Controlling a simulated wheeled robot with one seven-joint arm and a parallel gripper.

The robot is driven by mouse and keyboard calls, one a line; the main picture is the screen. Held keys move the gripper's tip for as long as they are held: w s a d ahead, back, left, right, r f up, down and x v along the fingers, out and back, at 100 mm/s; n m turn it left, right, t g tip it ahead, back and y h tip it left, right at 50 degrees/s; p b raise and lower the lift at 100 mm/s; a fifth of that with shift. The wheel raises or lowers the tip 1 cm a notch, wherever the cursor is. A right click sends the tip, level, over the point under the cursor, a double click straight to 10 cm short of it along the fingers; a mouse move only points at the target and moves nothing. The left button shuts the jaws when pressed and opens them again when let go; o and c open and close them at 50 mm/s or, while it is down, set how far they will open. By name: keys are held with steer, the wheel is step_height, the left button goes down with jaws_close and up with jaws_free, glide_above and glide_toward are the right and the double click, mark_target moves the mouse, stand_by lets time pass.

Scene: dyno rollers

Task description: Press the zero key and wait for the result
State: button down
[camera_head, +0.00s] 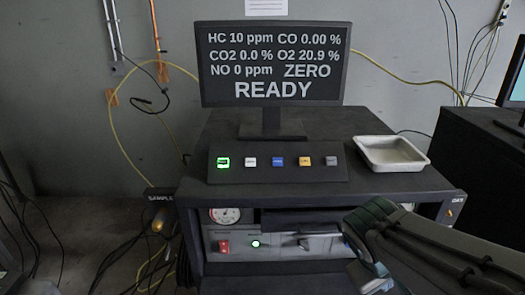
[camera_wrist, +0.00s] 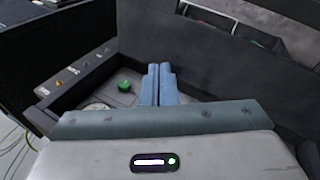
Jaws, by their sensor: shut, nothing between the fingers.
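A dark key panel (camera_head: 277,172) stands on the cabinet top with several keys in a row. From left they are a lit green key (camera_head: 223,162), a white key (camera_head: 250,162), a blue key (camera_head: 277,162), a yellow key (camera_head: 304,161) and a grey key (camera_head: 331,161). Their labels are too small to read. The monitor (camera_head: 272,64) behind them shows HC 10 ppm, CO 0.00 %, CO2 0.0 %, O2 20.9 %, NO 0 ppm, ZERO and READY. My gripper (camera_wrist: 158,70) is shut and empty. In the head view my arm is at the lower right, apart from the keys.
A pale tray (camera_head: 391,168) sits right of the key panel. Below, the cabinet front has a round gauge (camera_head: 225,215), a red switch (camera_head: 224,246) and a lit green lamp (camera_head: 256,244). Cables lie on the floor at left. A dark cabinet (camera_head: 482,155) stands at right.

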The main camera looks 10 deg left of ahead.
mark_target(250, 162)
steer(key=w+a+r+n+t+h+p, duration=0.2)
steer(key=w+a+r+n+t+p, duration=0.2)
steer(key=w+a+r+n+t, duration=0.5)
steer(key=a+r+n+t+y+p, duration=0.1)
steer(key=a+r+n, duration=0.3)
steer(key=a, duration=0.6)
steer(key=a+r+n+t+y+p, duration=0.1)
steer(key=a+r+n+t+y, duration=0.2)
steer(key=a+r, duration=0.4)
steer(key=a+n, duration=0.1)
steer(key=a, duration=0.2)
steer(key=shift+w+r+y, duration=0.3)
steer(key=shift+w+y, duration=0.1)
steer(key=shift+f, duration=0.1)
steer(key=w+f+b, duration=0.1)
steer(key=f, duration=0.1)
steer(key=w+f+b, duration=0.1)
steer(key=w+f, duration=0.1)
steer(key=w+a+f+b, duration=0.1)
steer(key=shift+w+f, duration=0.25)
steer(key=shift+f, duration=0.15)
steer(key=shift+w+a+f+b, duration=0.1)
steer(key=shift+w+f+b, duration=0.4)
steer(key=shift+b, duration=0.1)
steer(key=shift+r, duration=0.1)
steer(key=shift+w, duration=0.1)
